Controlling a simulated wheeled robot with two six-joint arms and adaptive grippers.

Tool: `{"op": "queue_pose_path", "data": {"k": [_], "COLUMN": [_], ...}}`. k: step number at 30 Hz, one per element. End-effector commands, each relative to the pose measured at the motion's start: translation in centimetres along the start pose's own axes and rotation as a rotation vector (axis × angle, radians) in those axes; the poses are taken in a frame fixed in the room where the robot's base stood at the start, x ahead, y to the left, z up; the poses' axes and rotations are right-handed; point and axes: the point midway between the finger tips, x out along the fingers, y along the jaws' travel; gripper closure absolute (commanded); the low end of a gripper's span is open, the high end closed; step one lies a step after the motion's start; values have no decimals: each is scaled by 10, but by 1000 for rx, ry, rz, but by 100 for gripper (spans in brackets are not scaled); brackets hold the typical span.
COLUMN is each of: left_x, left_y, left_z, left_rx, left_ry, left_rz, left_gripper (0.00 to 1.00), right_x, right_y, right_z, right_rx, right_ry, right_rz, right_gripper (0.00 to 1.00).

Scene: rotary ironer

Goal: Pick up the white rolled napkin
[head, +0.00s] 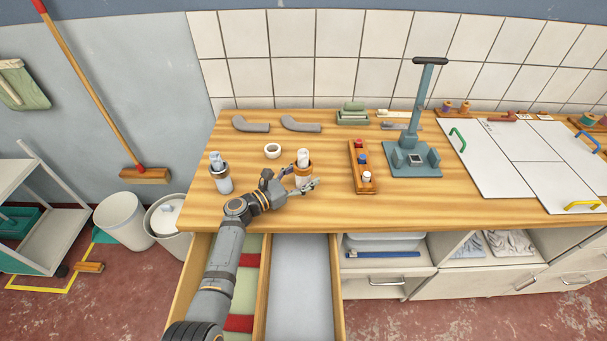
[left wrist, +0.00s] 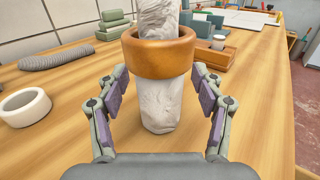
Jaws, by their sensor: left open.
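The white rolled napkin (head: 303,154) stands upright on the wooden worktop (head: 330,211), with a brown ring (head: 303,167) around it. In the left wrist view the napkin (left wrist: 159,105) stands straight ahead, its ring (left wrist: 158,55) around the upper part. My left gripper (head: 302,179) is open and low over the worktop, at the near side of the napkin. In the left wrist view its two fingers (left wrist: 159,82) are apart, one to each side of the napkin. The gripper partly hides the napkin's lower part in the head view. My right gripper is not in view.
Another pale roll (head: 222,184) in a dark ring stands to the left. A loose white ring (head: 272,151) lies behind, with grey curved pieces (head: 301,124) farther back. A wooden rack (head: 361,168) and a teal press (head: 411,161) stand right. Drawers (head: 300,290) are open below the front edge.

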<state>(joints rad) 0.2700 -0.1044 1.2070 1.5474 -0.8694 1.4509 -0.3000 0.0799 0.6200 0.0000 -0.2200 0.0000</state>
Motion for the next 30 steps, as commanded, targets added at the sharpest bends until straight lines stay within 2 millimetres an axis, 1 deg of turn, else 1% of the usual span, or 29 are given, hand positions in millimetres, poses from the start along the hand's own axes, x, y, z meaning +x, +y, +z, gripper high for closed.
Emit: {"op": "queue_pose_path", "data": {"k": [2,7,8,18,20,21,27,29,30], "left_x": [4,4,4,4,4,4,4,4,4], "left_y": [0,0,0,0,0,0,0,0,0], "left_z": [0,0,0,-1,-1,0,1,7,13], "left_rx": [0,1,1,0,0,1,1,2,3], "left_ry": [1,1,1,1,1,1,1,-1,-2], "left_rz": [0,0,0,0,0,0,0,-1,-1], "left_gripper": [32,32,35,81,89,91,92,92,92], "right_x": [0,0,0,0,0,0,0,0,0], "right_y": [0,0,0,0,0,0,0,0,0], "right_z": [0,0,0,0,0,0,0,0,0], "right_rx": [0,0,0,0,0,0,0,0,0], "right_ry": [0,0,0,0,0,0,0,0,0], "right_rz": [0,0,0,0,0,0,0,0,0], "right_gripper": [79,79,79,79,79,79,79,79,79]}}
